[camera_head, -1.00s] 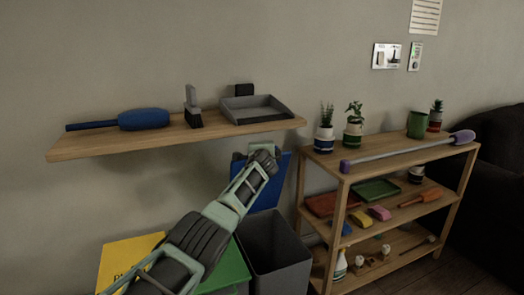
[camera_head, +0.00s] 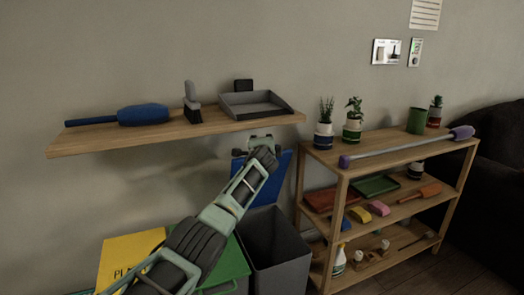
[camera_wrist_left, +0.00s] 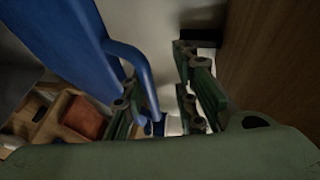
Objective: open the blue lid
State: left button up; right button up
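The blue lid (camera_head: 270,184) stands raised, close to upright, at the back of the dark grey bin (camera_head: 272,245), whose top is open. My left gripper (camera_head: 261,140) is at the lid's upper edge, below the wall shelf, and partly covers the lid. In the left wrist view the lid (camera_wrist_left: 62,38) fills the upper left, with its blue handle (camera_wrist_left: 138,72) next to the left finger. The fingers of my left gripper (camera_wrist_left: 158,108) are apart, with a gap between them. The handle's lower end is partly hidden by the finger. My right gripper is not in view.
The wooden wall shelf (camera_head: 130,138) hangs just above the left gripper, holding a blue duster (camera_head: 143,115), a brush (camera_head: 192,103) and a dustpan (camera_head: 255,103). Yellow (camera_head: 128,258) and green (camera_head: 228,270) lids are to the left. A wooden rack (camera_head: 342,190) stands close on the right.

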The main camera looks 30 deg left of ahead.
pick_arm(q)
jog(key=v, duration=1.1)
jog(key=shift+s, duration=0.1)
dwell(0.4)
